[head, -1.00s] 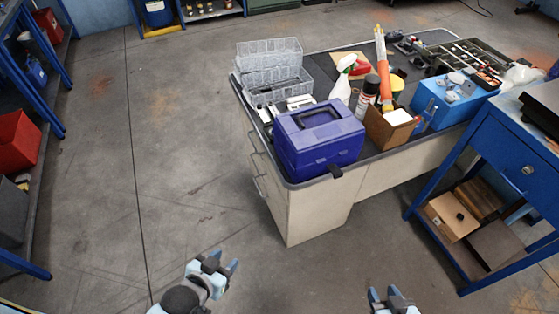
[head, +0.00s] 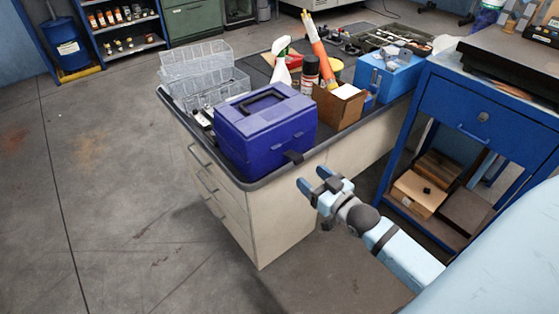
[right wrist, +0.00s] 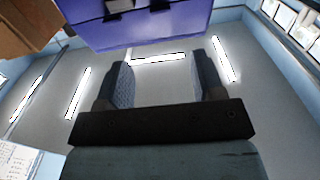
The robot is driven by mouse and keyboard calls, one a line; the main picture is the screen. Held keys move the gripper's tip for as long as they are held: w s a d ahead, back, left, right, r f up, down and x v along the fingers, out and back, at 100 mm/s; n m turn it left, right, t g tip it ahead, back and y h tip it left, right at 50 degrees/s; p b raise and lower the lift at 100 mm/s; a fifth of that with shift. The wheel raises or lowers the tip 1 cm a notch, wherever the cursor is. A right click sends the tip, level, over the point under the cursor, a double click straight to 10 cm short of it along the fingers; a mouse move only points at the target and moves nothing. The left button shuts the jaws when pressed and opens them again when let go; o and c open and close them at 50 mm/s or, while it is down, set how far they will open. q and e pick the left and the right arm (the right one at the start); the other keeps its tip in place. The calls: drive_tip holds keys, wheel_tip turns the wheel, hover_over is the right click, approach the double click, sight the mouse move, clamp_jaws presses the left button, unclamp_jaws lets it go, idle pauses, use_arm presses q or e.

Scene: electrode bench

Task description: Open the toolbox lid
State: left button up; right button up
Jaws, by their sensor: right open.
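The purple-blue toolbox (head: 262,140) stands on the near left corner of the bench top. My right gripper (head: 317,182) is open and empty, in front of the bench edge, just below and right of the latch. In the right wrist view the two fingers (right wrist: 165,82) are spread apart, and the toolbox (right wrist: 150,28) shows at the top beyond the fingertips. My left gripper is not in view.
On the bench (head: 240,186), clear organizer bins (head: 200,72) stand behind the toolbox. A cardboard box (head: 338,106), a spray bottle (head: 283,68) and a light blue box (head: 388,76) stand to its right. A blue drawer table (head: 480,118) stands at right. The floor at left is clear.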

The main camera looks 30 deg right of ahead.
sight(278, 149)
drive_tip(key=w, duration=0.9)
drive_tip(key=w+a, duration=0.1)
drive_tip(key=w, duration=0.3)
drive_tip(key=shift+w+b, duration=0.15)
drive_tip(key=shift+b, duration=0.15)
